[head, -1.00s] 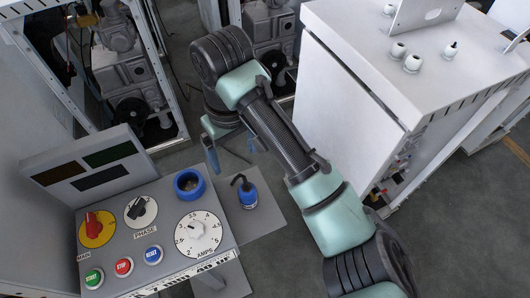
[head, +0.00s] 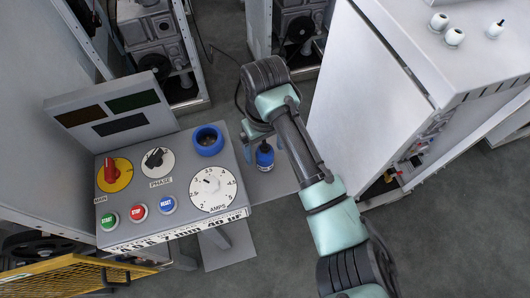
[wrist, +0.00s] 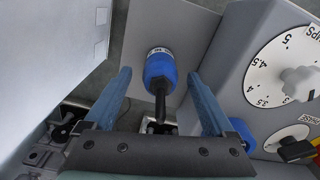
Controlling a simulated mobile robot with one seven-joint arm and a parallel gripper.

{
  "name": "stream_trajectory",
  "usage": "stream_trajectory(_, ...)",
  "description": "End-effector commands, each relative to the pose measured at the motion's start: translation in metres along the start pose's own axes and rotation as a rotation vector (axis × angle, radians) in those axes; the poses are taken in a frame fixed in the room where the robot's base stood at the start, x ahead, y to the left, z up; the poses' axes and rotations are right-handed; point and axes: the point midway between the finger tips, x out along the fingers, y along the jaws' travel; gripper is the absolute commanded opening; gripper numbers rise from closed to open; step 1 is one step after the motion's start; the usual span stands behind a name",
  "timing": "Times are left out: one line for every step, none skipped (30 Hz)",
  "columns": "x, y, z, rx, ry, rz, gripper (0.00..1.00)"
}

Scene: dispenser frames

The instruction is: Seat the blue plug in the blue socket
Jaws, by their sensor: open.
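The blue plug (head: 265,157), with a black stem and a pale printed band, stands on a grey shelf (head: 268,184) beside the control panel. In the wrist view the plug (wrist: 159,70) shows between my two blue fingers, its black stem toward the camera. My gripper (wrist: 158,76) is open, with a gap on either side of the plug; I cannot tell if the fingertips are level with its body. In the head view my gripper is just behind the plug, partly hidden by my arm. The blue socket (head: 209,140) is an empty ring on the panel's back right corner.
The grey panel (head: 128,229) carries a red MAIN knob (head: 112,172), a PHASE knob (head: 157,158), a white AMPS dial (head: 211,188) and several buttons. A display box (head: 105,118) rises behind it. A white cabinet (head: 375,90) stands close on the right.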

Motion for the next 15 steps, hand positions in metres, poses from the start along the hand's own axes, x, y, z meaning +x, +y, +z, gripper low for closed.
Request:
stream_trajectory(0.0038, 0.0, 0.0007, 0.0, -0.002, 0.0, 0.89)
stream_trajectory(0.0054, 0.0001, 0.0005, 0.0, -0.001, 0.0, 0.89)
stream_trajectory(0.0068, 0.0001, 0.0003, 0.0, 0.0, 0.0, 0.89)
stream_trajectory(0.0073, 0.0002, 0.0002, 0.0, 0.001, 0.0, 0.89)
stream_trajectory(0.0075, 0.0002, 0.0002, 0.0, 0.001, 0.0, 0.89)
stream_trajectory(0.0075, 0.0001, 0.0001, 0.0, 0.001, 0.0, 0.89)
stream_trajectory(0.0074, 0.0001, 0.0001, 0.0, 0.001, 0.001, 0.89)
stream_trajectory(0.0073, 0.0001, 0.0001, 0.0, 0.001, 0.001, 0.89)
stream_trajectory(0.0073, 0.0, 0.0001, 0.0, 0.001, 0.0, 0.89)
stream_trajectory(0.0072, 0.0, 0.0, 0.0, 0.001, 0.0, 0.84)
stream_trajectory(0.0072, 0.0, 0.0, 0.0, 0.001, 0.0, 0.78)
stream_trajectory(0.0071, 0.0, 0.0, 0.0, 0.001, 0.0, 0.71)
stream_trajectory(0.007, 0.0, 0.0, 0.0, 0.001, 0.0, 0.66)
stream_trajectory(0.007, 0.0, 0.0, 0.0, 0.001, 0.0, 0.6)
stream_trajectory(0.0069, 0.0, 0.0, 0.0, 0.001, 0.001, 0.53)
